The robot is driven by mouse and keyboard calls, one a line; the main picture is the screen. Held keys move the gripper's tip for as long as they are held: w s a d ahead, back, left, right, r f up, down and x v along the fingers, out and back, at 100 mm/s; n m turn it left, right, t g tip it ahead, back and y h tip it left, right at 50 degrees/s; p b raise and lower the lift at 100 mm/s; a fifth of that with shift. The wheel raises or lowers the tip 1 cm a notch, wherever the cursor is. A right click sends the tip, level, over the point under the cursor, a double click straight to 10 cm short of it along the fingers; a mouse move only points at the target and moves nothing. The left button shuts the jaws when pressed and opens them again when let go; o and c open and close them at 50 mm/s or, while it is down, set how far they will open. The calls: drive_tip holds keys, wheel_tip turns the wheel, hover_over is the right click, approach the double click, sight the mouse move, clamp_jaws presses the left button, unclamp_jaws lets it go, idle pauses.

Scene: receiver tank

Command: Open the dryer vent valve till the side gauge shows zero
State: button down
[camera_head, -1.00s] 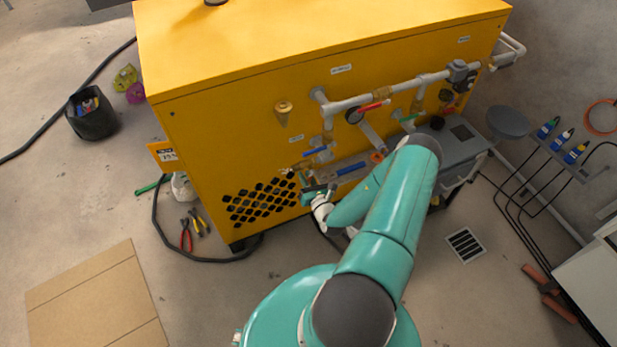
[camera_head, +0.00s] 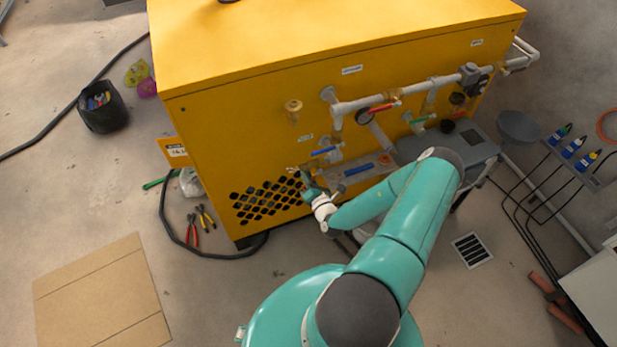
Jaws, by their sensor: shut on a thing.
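The yellow dryer cabinet (camera_head: 240,130) fills the upper middle. Low on its front, a small brass vent valve (camera_head: 296,169) sits just above the black grille, largely covered by my gripper (camera_head: 306,180). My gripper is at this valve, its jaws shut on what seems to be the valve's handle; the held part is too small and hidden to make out. A blue-handled valve (camera_head: 323,151) is just above right of it. A round gauge (camera_head: 364,116) sits by the pipe behind a red lever; its needle is unreadable. I cannot tell whether it is the side gauge.
A grey pipe with red (camera_head: 384,106) and green (camera_head: 419,120) levers runs along the front.

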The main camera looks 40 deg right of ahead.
drive_tip(key=c, duration=1.4)
unclamp_jaws()
drive_tip(key=shift+n, duration=0.3)
